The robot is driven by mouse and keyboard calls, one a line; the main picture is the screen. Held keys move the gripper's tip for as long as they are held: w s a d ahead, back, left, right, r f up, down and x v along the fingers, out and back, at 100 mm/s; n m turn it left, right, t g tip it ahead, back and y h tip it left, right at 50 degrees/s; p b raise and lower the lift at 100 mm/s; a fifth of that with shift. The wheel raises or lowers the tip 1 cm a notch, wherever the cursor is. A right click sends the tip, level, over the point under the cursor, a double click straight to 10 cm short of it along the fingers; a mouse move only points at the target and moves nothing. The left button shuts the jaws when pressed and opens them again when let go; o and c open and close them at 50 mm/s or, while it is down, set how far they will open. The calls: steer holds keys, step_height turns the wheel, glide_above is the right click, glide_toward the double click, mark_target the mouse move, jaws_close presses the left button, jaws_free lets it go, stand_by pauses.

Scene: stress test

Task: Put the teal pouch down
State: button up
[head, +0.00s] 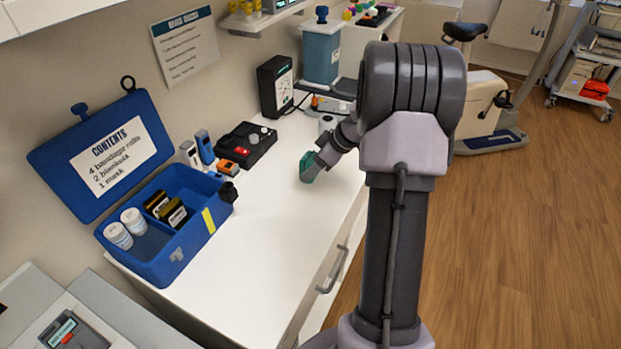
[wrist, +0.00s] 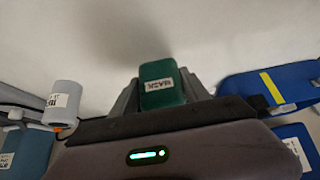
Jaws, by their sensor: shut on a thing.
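The teal pouch (wrist: 162,84) with a white label reading MASK is between the fingers of my gripper (wrist: 165,90) in the wrist view. My gripper is shut on it. In the head view the pouch (head: 308,167) shows at the end of my gripper, over the white counter (head: 270,220), to the right of the blue box. I cannot tell whether the pouch touches the counter. The open blue box (head: 165,250) stands at the left of the counter, and its lid (head: 105,155) reads "4 bandage rolls, 2 blankets, 1 mask". It holds two white rolls (head: 118,235) and two dark-and-gold packets (head: 173,213).
A black case (head: 247,145) and small devices (head: 205,148) stand behind the box, by the wall. A black speaker-like unit (head: 274,86) and a blue-grey container (head: 321,50) stand further back. The counter's middle and front are clear. A drawer handle (head: 333,269) juts from the front.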

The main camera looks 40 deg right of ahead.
steer(key=shift+w+d+f, duration=0.1)
steer(key=shift+w+d, duration=0.2)
steer(key=shift+w, duration=0.55)
steer(key=f+b, duration=0.4)
steer(key=shift+w, duration=0.2)
steer(key=shift+r, duration=0.35)
steer(key=o, duration=1.4)
steer(key=shift+f+p, duration=0.15)
steer(key=shift+p, duration=0.15)
steer(key=shift+d, duration=0.1)
